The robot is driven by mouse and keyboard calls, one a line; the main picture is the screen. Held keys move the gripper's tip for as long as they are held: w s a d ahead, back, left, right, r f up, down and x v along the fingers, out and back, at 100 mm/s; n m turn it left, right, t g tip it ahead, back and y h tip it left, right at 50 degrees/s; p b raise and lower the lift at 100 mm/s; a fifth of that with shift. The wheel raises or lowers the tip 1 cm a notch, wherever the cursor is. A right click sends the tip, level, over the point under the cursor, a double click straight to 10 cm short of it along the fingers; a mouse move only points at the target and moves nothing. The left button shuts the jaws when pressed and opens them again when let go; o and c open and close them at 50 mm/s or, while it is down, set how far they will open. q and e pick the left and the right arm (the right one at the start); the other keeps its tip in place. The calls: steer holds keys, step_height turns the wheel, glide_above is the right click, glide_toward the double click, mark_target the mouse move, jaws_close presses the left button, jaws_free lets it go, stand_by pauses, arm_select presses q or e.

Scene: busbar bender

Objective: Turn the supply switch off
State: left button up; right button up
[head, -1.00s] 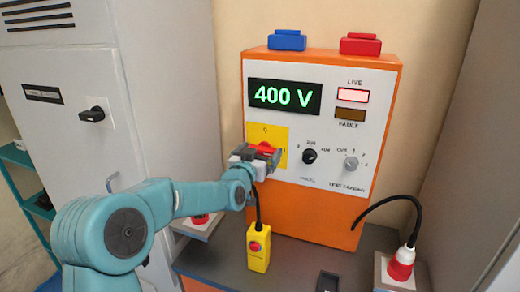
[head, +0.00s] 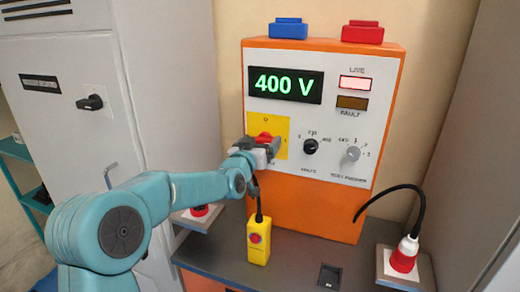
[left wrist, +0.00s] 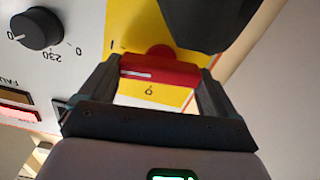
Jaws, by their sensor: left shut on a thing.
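The supply switch is a red handle (head: 264,137) on a yellow plate (head: 283,124) on the orange cabinet's front panel. My left gripper (head: 268,146) is at the switch, with its fingers on both sides of the handle, shut on it. In the left wrist view the red handle (left wrist: 158,71) lies crosswise between the two fingers, with a white mark toward its left end. A 0 and an I show on the plate there. The display (head: 286,84) reads 400 V and the LIVE lamp (head: 355,83) is lit. My right gripper is not in view.
A black knob (head: 310,147) and a grey knob (head: 352,154) are right of the switch. A yellow box (head: 258,240) stands on the bench below. A red plug (head: 404,255) with a black cable is at right. A grey cabinet (head: 60,70) is at left.

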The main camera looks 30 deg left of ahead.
arm_select(q)
steer(key=n+b, duration=0.8)
steer(key=b, duration=0.1)
steer(key=shift+a, duration=0.15)
steer(key=n+b, duration=0.2)
steer(key=n, duration=0.1)
steer(key=shift+s+a+n, duration=0.1)
steer(key=shift+n, duration=0.3)
steer(key=shift+n+b, duration=0.65)
steer(key=shift+n, duration=1.65)
steer(key=shift+r, duration=0.1)
steer(key=o, duration=0.8)
steer(key=shift+c, duration=0.2)
steer(key=shift+s+f, duration=0.15)
steer(key=shift+f, duration=0.05)
steer(key=b+v, duration=0.1)
steer(key=v, duration=1.5)
